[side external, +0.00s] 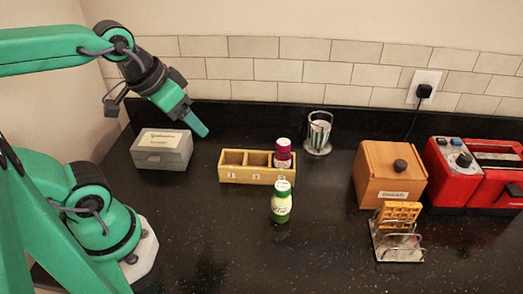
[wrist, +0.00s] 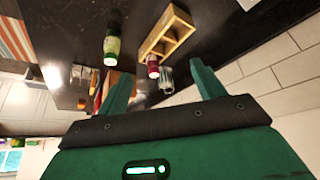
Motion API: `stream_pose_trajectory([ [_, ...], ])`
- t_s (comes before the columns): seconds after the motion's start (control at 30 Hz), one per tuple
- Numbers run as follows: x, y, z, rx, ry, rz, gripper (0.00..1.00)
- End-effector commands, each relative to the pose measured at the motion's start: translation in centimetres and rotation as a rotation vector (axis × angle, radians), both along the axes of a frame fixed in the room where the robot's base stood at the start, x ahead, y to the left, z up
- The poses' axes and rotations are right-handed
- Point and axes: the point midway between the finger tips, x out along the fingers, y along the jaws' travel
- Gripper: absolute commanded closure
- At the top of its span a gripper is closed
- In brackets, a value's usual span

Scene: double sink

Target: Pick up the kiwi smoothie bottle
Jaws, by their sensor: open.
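The kiwi smoothie bottle, green with a white cap (side external: 281,205), stands upright on the black counter in front of the wooden compartment box in the side external view. It also shows in the wrist view (wrist: 112,45), at the upper left, beyond the left finger. My gripper (side external: 203,131) is in the air at the left, above and near the grey box, well apart from the bottle. In the wrist view its two fingers (wrist: 160,72) are spread with nothing held between them.
The wooden box (side external: 232,175) has a dark red bottle (side external: 283,154) in its right compartment; the others look empty. A metal-framed glass (side external: 318,134), a grey box (side external: 163,150), a wooden bin (side external: 388,174), a toast rack (side external: 397,236) and a red toaster (side external: 470,170) stand around. The front counter is clear.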

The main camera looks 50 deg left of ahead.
Motion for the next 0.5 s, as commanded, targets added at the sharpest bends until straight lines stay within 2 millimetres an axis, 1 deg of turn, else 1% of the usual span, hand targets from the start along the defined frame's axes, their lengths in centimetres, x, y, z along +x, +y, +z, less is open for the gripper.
stream_pose_trajectory([
  [0.17,1.2,-0.7,-0.2,-0.026,0.037,0.022,0.32],
  [0.27,2.2,-1.4,-0.5,-0.047,0.07,0.046,0.32],
  [0.5,5.2,-3.7,-1.8,-0.097,0.166,0.123,0.32],
])
